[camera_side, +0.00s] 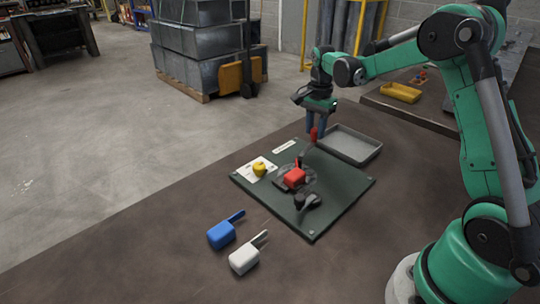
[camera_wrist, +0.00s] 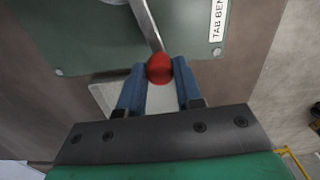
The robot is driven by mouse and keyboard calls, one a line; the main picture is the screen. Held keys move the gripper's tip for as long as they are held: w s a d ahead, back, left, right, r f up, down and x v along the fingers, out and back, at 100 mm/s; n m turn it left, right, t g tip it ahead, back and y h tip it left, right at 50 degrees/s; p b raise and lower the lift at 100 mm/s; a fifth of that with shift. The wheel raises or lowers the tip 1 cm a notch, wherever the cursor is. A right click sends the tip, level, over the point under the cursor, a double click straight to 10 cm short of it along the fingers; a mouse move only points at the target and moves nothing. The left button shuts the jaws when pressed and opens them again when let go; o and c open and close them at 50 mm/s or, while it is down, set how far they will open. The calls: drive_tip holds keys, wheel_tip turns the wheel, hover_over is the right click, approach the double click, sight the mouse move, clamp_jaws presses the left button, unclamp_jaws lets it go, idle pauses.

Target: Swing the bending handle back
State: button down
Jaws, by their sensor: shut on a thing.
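The bending handle is a grey metal rod (camera_wrist: 147,25) with a red ball knob (camera_wrist: 160,69) at its end. In the side view the knob (camera_side: 313,134) stands above the back edge of the dark green board (camera_side: 335,203), and the rod leads down to the bender by a red block (camera_side: 294,177). My gripper (camera_wrist: 160,76) has its blue fingers closed on the red knob, one on each side. In the side view my gripper (camera_side: 314,130) points down over the knob from behind the board. The lower rod and pivot are partly hard to make out.
A grey tray (camera_side: 371,155) is just right of my gripper. A yellow object (camera_side: 259,169) rests on a white card on the board, and a black clamp-like part (camera_side: 309,201) is near its front. The table's left is clear.

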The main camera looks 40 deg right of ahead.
drive_tip(key=shift+s, duration=0.2)
drive_tip(key=shift+s+d+m, duration=0.2)
drive_tip(key=shift+s+m, duration=0.45)
drive_tip(key=shift+m, duration=0.35)
drive_tip(key=s+m, duration=0.2)
drive_tip(key=shift+s+m, duration=0.15)
drive_tip(key=shift+m, duration=0.15)
drive_tip(key=s+m, duration=0.3)
drive_tip(key=shift+a, duration=0.35)
drive_tip(key=s+m, duration=0.1)
drive_tip(key=a+m, duration=0.1)
drive_tip(key=s+m, duration=0.1)
drive_tip(key=m, duration=0.1)
drive_tip(key=shift+s+a, duration=0.3)
drive_tip(key=shift+s, duration=0.05)
drive_tip(key=shift+s+a+m, duration=0.55)
drive_tip(key=shift+a+m, duration=0.15)
drive_tip(key=shift+m, duration=0.35)
drive_tip(key=shift+s+a+m, duration=0.55)
drive_tip(key=shift+a+m, duration=0.1)
drive_tip(key=shift+m, duration=0.4)
drive_tip(key=c, duration=0.6)
unclamp_jaws()
